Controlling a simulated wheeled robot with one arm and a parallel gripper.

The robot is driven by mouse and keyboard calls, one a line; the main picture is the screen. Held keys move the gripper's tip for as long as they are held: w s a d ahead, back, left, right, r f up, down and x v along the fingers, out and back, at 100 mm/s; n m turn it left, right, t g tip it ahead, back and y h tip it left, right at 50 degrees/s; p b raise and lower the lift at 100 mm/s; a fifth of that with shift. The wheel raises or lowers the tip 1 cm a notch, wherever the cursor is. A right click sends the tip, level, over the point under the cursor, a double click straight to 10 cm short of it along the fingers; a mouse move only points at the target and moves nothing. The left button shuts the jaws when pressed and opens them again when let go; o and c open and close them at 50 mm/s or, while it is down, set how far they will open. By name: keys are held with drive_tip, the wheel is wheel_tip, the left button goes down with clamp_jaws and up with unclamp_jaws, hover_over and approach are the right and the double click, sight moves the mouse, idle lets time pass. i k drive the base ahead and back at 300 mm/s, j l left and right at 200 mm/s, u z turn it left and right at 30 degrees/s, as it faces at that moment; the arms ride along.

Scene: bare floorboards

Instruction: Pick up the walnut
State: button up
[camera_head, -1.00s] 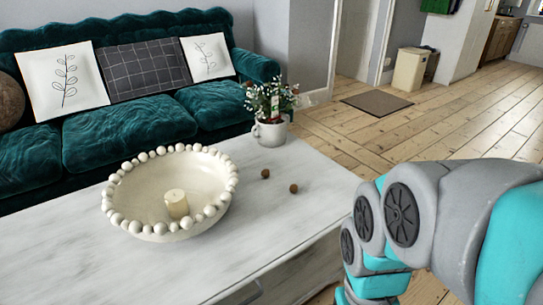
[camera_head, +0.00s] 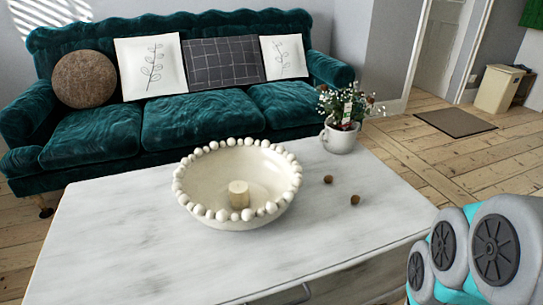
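Two small brown walnuts lie on the white table (camera_head: 120,240), to the right of the bowl. One walnut (camera_head: 328,179) is farther back; the other walnut (camera_head: 355,199) is a little nearer and to the right. They are apart from each other and from the bowl. My arm's grey and teal links show at the lower right, beyond the table's right edge. My gripper is out of the picture, so its state and anything in it are hidden.
A cream beaded bowl (camera_head: 200,206) holding a candle (camera_head: 239,194) stands mid-table. A potted plant in a white mug (camera_head: 341,140) stands behind the walnuts. A green sofa (camera_head: 195,126) is behind the table. The table's left part is clear. Floorboards are open at right.

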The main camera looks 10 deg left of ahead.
sight(355, 199)
drive_tip(key=i+l+u, duration=0.15)
drive_tip(key=l+u, duration=0.15)
drive_tip(key=u, duration=0.2)
drive_tip(key=l+u, duration=0.5)
drive_tip(key=i+j, duration=0.05)
drive_tip(key=j, duration=0.05)
